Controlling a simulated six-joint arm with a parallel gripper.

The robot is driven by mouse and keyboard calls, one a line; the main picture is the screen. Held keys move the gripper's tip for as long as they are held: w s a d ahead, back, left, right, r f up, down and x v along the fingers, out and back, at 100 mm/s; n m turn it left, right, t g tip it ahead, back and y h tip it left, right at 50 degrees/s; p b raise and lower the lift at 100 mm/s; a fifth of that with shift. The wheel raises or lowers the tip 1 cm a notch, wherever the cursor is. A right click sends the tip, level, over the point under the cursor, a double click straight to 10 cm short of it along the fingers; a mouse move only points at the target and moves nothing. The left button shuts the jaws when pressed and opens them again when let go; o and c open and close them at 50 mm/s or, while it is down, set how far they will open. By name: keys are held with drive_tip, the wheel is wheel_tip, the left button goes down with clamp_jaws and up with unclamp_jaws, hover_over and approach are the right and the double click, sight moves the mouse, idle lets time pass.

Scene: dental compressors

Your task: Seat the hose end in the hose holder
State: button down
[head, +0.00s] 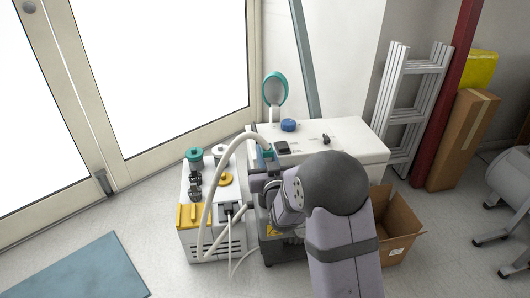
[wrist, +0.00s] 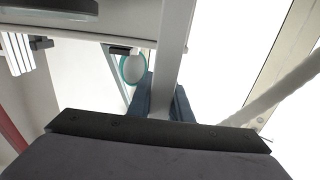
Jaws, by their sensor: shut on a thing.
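A white hose (head: 225,150) rises from the compressor in an arch and comes down to my gripper (head: 264,163) at the front left edge of the white cabinet. In the wrist view, my gripper's blue fingers (wrist: 163,103) are shut on the pale hose end (wrist: 170,55), which stretches away between them. The hose also shows at the right of that view. A teal-rimmed round piece (head: 275,90) stands on the cabinet top behind the gripper; it also shows in the wrist view (wrist: 132,69). I cannot make out the hose holder for certain.
The white cabinet (head: 358,145) carries a blue round item (head: 288,125) and small dark parts. The compressor (head: 214,245) with yellow and teal fittings stands left of my arm. A cardboard box (head: 398,220) lies right. Floor at the left is clear around a blue mat (head: 85,270).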

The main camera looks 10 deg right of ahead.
drive_tip(key=shift+f+b, duration=0.7)
drive_tip(key=shift+f, duration=0.25)
drive_tip(key=c, duration=1.5)
unclamp_jaws()
drive_tip(key=shift+c, duration=0.2)
drive_tip(key=s+p, duration=0.2)
drive_tip(key=s, duration=0.5)
drive_tip(key=shift+s, duration=0.15)
